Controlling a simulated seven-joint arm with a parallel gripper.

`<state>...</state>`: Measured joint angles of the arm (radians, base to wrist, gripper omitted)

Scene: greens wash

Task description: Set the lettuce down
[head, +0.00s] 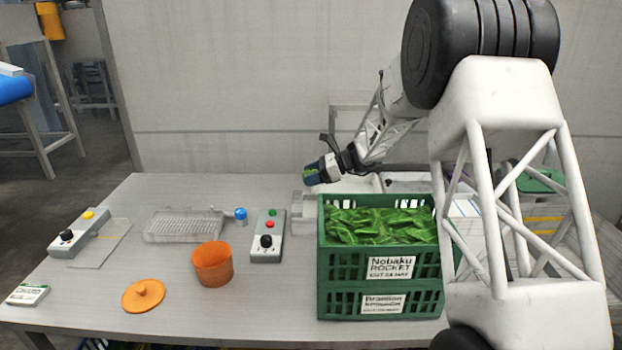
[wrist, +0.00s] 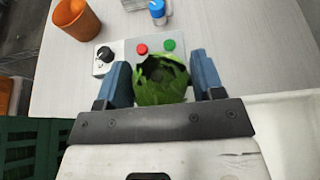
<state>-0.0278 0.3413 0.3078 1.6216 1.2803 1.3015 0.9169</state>
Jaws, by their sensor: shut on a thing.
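The lettuce (wrist: 160,82) is a green leafy clump between the two blue fingers of my gripper (wrist: 162,80) in the wrist view. My gripper is shut on it. In the head view my gripper (head: 312,175) is above the table, behind and left of the green crates, and only a little green of the lettuce shows at its fingers. In the wrist view the control box with red and green buttons (wrist: 128,58) lies beyond the lettuce. The height of the lettuce above the table is hard to tell.
A green crate of leaves (head: 380,265) labelled Nobaku Rocket stands on another crate. An orange pot (head: 212,264), an orange lid (head: 143,295), a wire tray (head: 184,226), a blue-capped bottle (head: 240,215) and another control box (head: 78,234) stand on the grey table (head: 90,300).

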